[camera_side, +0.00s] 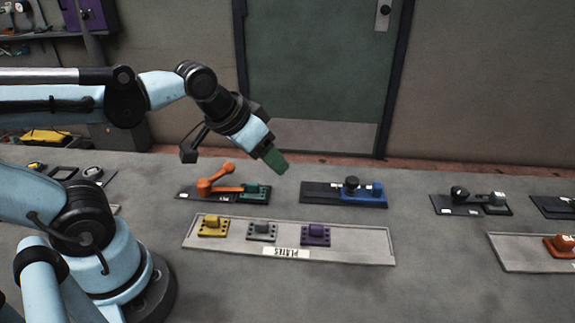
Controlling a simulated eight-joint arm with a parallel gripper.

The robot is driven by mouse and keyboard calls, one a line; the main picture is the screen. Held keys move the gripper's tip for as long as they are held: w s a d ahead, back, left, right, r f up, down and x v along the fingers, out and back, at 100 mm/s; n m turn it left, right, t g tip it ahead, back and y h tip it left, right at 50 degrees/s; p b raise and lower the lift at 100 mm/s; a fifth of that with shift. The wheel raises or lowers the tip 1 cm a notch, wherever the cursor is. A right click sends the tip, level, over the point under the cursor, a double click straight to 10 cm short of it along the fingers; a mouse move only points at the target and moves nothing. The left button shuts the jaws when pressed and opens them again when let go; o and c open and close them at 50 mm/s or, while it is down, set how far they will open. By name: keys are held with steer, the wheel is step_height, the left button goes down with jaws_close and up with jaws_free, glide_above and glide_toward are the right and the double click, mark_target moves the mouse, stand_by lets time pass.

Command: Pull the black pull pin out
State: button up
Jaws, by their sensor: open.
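A black knob (351,184) stands up on a dark base with a blue block (377,193), right of centre. Another black knob (459,193) sits on a dark base farther right, beside a grey block (497,199). I cannot tell for certain which of the two is the black pull pin. My gripper (275,159) is high over the back of the table, left of both knobs and apart from them. It is open, with a green piece at its tip; the gap between its fingers is hard to see.
An orange lever (217,182) with a green block (254,192) stands below my gripper. In front, a grey tray (350,247) labelled PLATES holds yellow, grey and purple pieces. A second tray (515,255) at right holds an orange piece. The table between the trays is clear.

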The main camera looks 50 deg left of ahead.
steer(key=w+d+r+g, duration=0.1)
steer(key=w+r+g, duration=0.1)
steer(key=w+r, duration=0.25)
steer(key=g, duration=0.5)
glide_above(353, 179)
step_height(353, 179, down, 4)
steer(key=r, duration=0.1)
step_height(353, 179, down, 12)
steer(key=shift+s+f, duration=0.1)
steer(key=shift+f, duration=0.05)
jaws_close()
